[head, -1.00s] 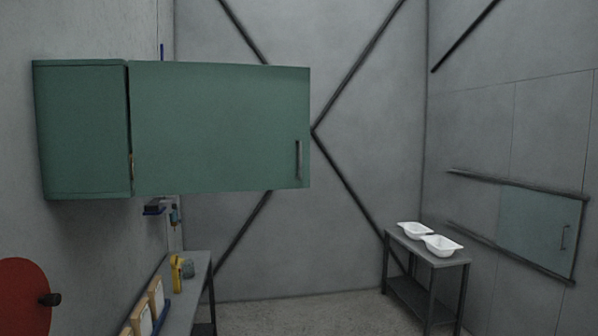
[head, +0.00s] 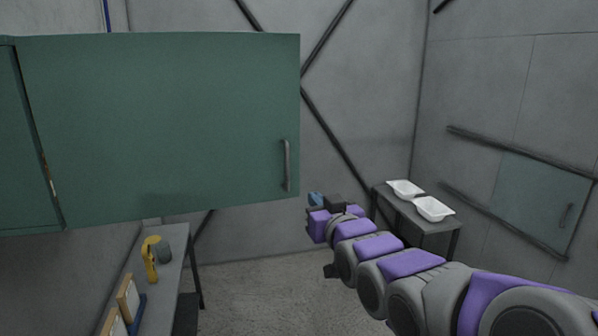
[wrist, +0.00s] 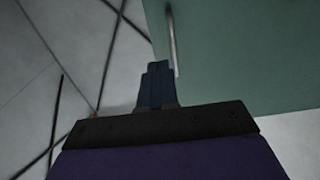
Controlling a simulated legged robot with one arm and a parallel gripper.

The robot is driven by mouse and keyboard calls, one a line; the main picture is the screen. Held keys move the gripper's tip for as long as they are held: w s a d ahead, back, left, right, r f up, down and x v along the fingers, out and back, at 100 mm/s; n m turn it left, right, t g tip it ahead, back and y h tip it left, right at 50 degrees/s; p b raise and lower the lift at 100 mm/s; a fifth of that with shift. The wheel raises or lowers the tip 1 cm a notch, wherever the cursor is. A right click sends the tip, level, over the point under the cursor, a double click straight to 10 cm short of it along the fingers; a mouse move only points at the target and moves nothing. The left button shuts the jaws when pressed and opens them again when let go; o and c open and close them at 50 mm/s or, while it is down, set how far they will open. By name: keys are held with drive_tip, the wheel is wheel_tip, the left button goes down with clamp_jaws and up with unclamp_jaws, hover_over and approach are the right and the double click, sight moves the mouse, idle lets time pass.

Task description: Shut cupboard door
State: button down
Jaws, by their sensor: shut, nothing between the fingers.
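The green cupboard door (head: 165,125) stands open, swung out from the cupboard body (head: 25,150) on the left wall. A grey vertical bar handle (head: 287,165) is near its free right edge. My gripper (head: 314,198) is shut and empty, just right of and a little below the handle in the head view. In the wrist view the door (wrist: 245,60) fills the upper right, and the shut fingers (wrist: 155,72) point up beside the handle (wrist: 172,40). I cannot tell whether they touch it.
A grey bench (head: 172,275) below the door holds a yellow tool (head: 150,260), a grey cup and framed boards. A table (head: 405,222) at the right holds two white basins (head: 433,208). A sliding panel (head: 535,195) is on the right wall. Open floor lies between.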

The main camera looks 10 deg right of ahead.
sight(294, 173)
drive_tip(key=w, duration=0.4)
drive_tip(key=w+p, duration=0.1)
drive_tip(key=w, duration=0.3)
drive_tip(key=w+a+p, duration=0.1)
drive_tip(key=w, duration=0.3)
drive_tip(key=shift+w, duration=0.4)
drive_tip(key=shift+w+d, duration=0.15)
drive_tip(key=shift+w, duration=0.55)
